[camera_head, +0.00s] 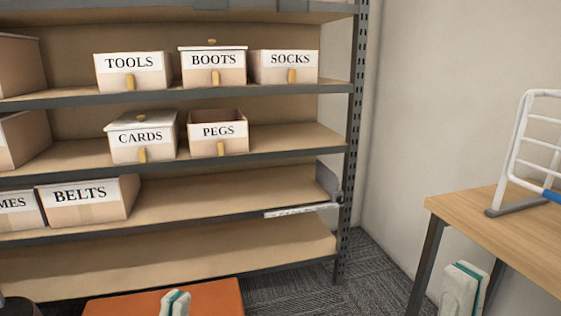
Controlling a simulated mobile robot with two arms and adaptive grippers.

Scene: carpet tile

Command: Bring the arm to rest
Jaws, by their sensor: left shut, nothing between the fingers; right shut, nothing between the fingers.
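My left gripper (175,303), white with teal, shows at the bottom edge in front of an orange flat surface. It is shut and empty. My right gripper (461,289), also white with teal, is at the lower right, by the legs of a wooden table. It is shut and empty. Most of both arms is out of view below the frame.
A metal shelf unit (352,130) holds labelled boxes, among them BELTS (88,200) and PEGS (218,132). The orange surface (215,300) lies low in front. The wooden table (500,235) at right carries a white rack (520,150). Carpet (362,275) shows between.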

